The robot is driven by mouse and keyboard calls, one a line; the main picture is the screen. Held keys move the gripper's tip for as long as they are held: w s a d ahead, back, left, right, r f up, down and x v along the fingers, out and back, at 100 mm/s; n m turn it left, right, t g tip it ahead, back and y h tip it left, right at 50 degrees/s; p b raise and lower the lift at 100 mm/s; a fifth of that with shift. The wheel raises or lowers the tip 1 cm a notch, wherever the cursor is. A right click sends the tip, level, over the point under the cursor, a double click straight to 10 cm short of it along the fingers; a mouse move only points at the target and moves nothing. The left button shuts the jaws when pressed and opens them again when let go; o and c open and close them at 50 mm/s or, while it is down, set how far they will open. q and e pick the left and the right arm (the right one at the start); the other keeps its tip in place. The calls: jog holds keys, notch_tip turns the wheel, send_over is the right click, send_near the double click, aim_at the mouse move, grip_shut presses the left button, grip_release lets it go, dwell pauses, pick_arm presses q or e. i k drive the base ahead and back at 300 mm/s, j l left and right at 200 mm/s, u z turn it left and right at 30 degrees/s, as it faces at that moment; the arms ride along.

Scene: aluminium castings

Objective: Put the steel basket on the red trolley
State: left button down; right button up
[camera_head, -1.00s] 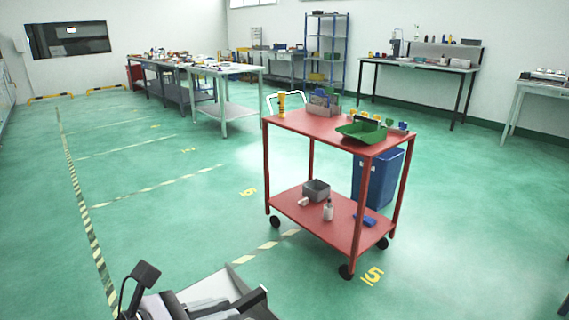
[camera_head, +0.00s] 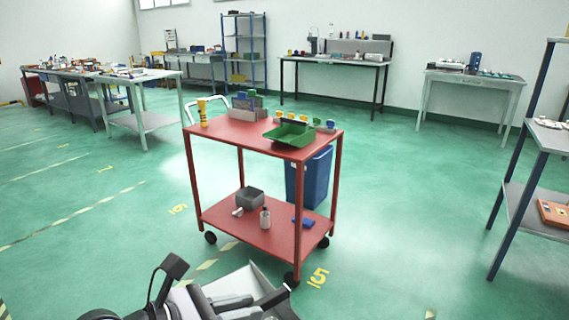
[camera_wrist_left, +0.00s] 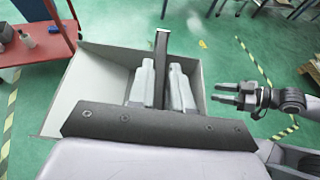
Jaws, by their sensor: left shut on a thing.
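The red trolley (camera_head: 236,132) stands upright ahead of me, and part of it shows at the upper left of the left wrist view (camera_wrist_left: 48,50). The steel basket, a pale grey open box (camera_wrist_left: 75,85), is below my left wrist camera and shows partly at the bottom of the head view (camera_head: 268,274). My left gripper (camera_wrist_left: 161,75) is shut on the basket, held low and short of the trolley; the exact grip is partly hidden. My right gripper (camera_wrist_left: 226,93) is open and empty, right of the basket.
On the trolley top are a green tray (camera_head: 289,135), a grey holder (camera_head: 246,106) and a yellow item (camera_head: 202,109); its front left is bare. A grey box (camera_head: 250,198) and a bottle (camera_head: 265,218) stand on its lower shelf. A blue bin (camera_head: 318,178) is behind. A shelf unit (camera_head: 512,198) stands right.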

aim_at(232, 127)
jog(key=i+j+z, duration=0.3)
jog(key=z, duration=0.15)
jog(key=i+j+z, duration=0.25)
jog(key=j+z, duration=0.2)
jog(key=i+j+z, duration=0.15)
jog(key=j, duration=0.15)
jog(key=j+z, duration=0.15)
jog(key=j, duration=0.2)
jog(key=i+j+z, duration=0.15)
jog(key=j, duration=0.2)
jog(key=i+j, duration=0.15)
jog(key=j, duration=0.55)
jog(key=i+j+z, duration=0.15)
jog(key=j, duration=1.2)
jog(key=i+z, duration=0.05)
